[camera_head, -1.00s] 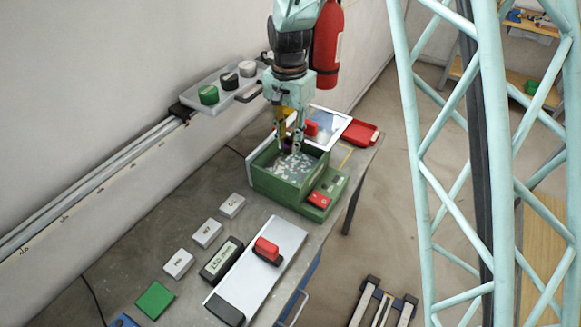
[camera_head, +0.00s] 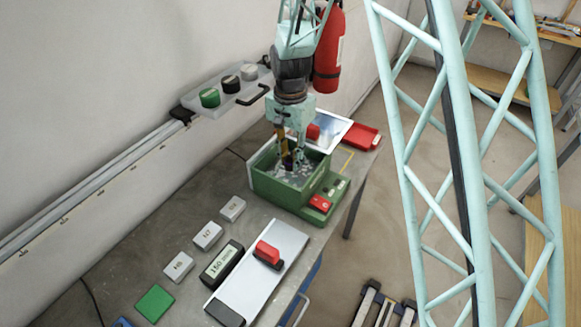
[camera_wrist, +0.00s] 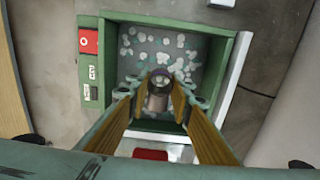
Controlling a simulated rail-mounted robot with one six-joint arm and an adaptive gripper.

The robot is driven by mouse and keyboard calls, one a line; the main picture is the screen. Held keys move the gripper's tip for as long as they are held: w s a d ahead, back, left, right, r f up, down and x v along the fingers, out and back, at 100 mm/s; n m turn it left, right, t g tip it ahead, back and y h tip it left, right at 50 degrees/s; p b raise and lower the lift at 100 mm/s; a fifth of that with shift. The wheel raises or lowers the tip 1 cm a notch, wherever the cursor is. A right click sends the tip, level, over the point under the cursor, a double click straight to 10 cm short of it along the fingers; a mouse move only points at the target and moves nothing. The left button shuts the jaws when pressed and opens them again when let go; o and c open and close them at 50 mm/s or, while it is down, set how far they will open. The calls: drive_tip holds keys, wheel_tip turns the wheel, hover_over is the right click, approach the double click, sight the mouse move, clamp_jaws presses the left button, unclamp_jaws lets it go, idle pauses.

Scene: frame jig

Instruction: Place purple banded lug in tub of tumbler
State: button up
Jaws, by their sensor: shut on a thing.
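The tumbler is a green box with an open square tub (camera_head: 264,185); its rim also shows in the wrist view (camera_wrist: 232,65). Pale chips lie scattered on the tub's grey floor. My gripper (camera_head: 292,158) points down inside the tub's opening. It is shut on the purple banded lug (camera_head: 287,163), which is mostly hidden between the fingers and looks dark. In the wrist view the lug (camera_wrist: 158,88) is a grey-brown cylinder with a dark end between the fingertips, over the chips. I cannot tell whether it touches the chips.
The tumbler's control panel with a red switch (camera_head: 320,203) is on its right side. A white plate with a red block (camera_head: 267,252) and a display box (camera_head: 222,262) lie in front. A red tray (camera_head: 361,136) is behind.

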sight(291, 167)
drive_tip(key=shift+f, duration=1.85)
drive_tip(key=shift+f, duration=0.15)
drive_tip(key=o, duration=0.9)
drive_tip(key=shift+r, duration=0.2)
wheel_tip(291, 167, up, 12)
drive_tip(key=shift+f, duration=0.25)
drive_tip(key=shift+r+p, duration=0.25)
drive_tip(key=shift+p, duration=0.05)
